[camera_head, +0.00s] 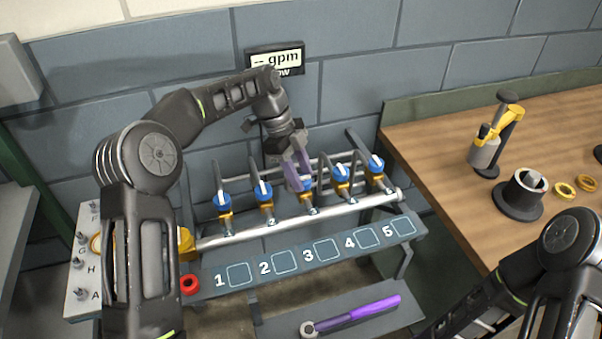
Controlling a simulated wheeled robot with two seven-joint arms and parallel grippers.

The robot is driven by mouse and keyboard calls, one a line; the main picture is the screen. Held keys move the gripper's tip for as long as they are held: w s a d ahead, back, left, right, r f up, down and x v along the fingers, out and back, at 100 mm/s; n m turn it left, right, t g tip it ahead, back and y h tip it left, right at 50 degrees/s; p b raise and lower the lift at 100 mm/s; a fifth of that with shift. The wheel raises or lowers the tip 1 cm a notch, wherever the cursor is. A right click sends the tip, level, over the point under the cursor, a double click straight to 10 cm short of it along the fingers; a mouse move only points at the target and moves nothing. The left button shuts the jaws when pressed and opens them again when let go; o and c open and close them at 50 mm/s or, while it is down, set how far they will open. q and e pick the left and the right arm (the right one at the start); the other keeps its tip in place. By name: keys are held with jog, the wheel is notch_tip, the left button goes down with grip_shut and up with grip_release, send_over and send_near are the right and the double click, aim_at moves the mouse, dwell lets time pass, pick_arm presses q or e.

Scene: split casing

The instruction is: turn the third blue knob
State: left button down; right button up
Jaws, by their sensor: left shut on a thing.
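A row of several blue knobs on brass valves stands along a silver pipe (270,229), above a panel numbered 1 to 5. The third blue knob (308,184) is above the number 3 and is partly hidden by my left gripper (300,180). My left gripper reaches down from above and is shut on this knob. The first knob (224,199), second knob (263,192), fourth knob (341,171) and fifth knob (376,165) stand free on either side. My right arm shows at the lower right, but its gripper is out of view.
A purple-handled wrench (352,314) lies on a shelf below the panel. A red ring (190,284) is at the panel's left end. A wooden bench (430,150) at right holds a yellow-and-grey tool (488,145) and a black cup.

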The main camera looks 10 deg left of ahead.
aim_at(302, 176)
pick_arm(q)
jog(key=c, duration=0.9)
grip_release()
jog(key=shift+w+a+r, duration=0.1)
jog(key=shift+a+r, duration=0.05)
jog(key=shift+r, duration=0.1)
jog(key=shift+v, duration=1.2)
jog(key=p+v, duration=0.4)
jog(key=p, duration=0.1)
jog(key=shift+a+r, duration=0.2)
jog(key=shift+r, duration=0.1)
